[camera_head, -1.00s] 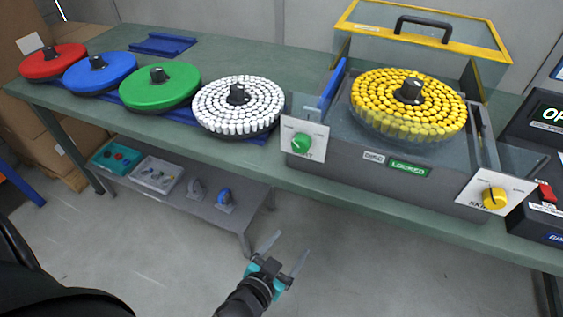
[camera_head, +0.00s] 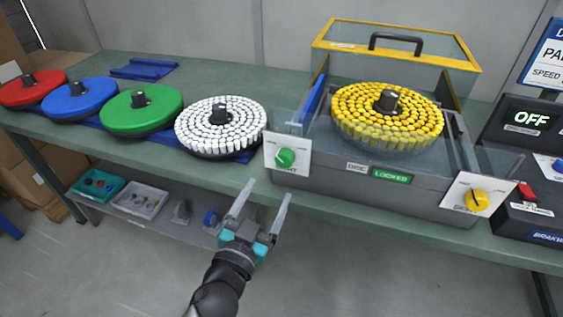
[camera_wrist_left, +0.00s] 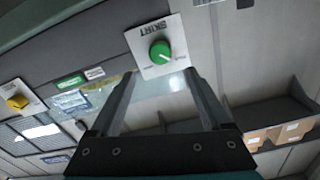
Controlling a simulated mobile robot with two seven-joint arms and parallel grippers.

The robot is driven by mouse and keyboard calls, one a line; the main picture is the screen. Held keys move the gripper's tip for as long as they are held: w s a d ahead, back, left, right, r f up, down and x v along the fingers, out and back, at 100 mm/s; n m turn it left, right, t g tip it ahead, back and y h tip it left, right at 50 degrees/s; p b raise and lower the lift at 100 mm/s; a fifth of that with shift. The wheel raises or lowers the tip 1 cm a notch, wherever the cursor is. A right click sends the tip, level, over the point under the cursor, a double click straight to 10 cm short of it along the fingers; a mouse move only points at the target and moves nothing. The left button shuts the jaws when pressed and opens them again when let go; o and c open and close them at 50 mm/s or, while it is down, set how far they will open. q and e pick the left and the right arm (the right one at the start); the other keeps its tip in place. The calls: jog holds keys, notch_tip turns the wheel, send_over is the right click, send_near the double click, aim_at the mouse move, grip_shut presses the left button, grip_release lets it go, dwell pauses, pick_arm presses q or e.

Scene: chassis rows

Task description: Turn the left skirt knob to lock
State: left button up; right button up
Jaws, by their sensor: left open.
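The left skirt knob (camera_head: 286,158) is green and sits on a white plate (camera_head: 299,153) at the front left of the grey machine (camera_head: 340,165). In the left wrist view the green knob (camera_wrist_left: 159,53) is beyond the fingertips, on a plate marked SKIRT. My left gripper (camera_head: 262,190) is open and empty, in front of the bench edge, below and left of the knob, apart from it. It also shows in the left wrist view (camera_wrist_left: 163,80). The right skirt knob (camera_head: 476,200) is yellow, on its own plate. My right gripper is not in view.
A disc of yellow vials (camera_head: 387,115) sits in the machine, beside a green LOCKED label (camera_head: 392,176). A disc of white vials (camera_head: 220,125) lies left of the knob. A control box (camera_head: 520,150) reading OFF stands right. A lower shelf (camera_head: 160,217) holds trays. Floor in front is clear.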

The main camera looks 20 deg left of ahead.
aim_at(283, 162)
pick_arm(q)
jog(key=w, duration=1)
jog(key=shift+d, duration=0.15)
grip_shut()
dwell(0.5)
